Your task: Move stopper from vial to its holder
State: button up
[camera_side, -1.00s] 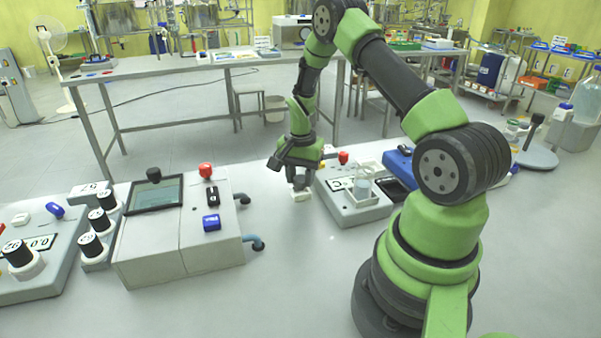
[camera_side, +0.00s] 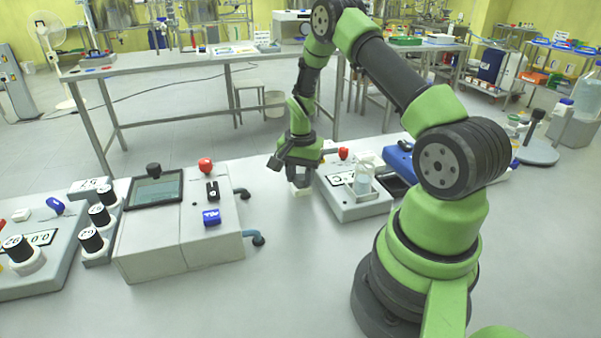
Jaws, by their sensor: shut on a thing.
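My gripper (camera_side: 300,180) points down over the bench, between the grey control box and the small grey device with the vial. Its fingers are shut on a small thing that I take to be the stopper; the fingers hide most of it. A small white piece (camera_side: 301,190) shows right at the fingertips. I cannot tell whether it is the held stopper or the holder below it. A clear glass vessel, apparently the vial (camera_side: 363,183), stands upright on the device to the right, with no stopper visible on it.
The grey device (camera_side: 352,209) is close on the right. The bench in front is clear.

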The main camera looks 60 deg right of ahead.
jog(key=o, duration=1.2)
jog(key=shift+c, duration=0.3)
jog(key=shift+r, duration=0.75)
jog(key=shift+o, duration=0.6)
jog(key=shift+d+r, duration=0.1)
jog(key=shift+r, duration=2.65)
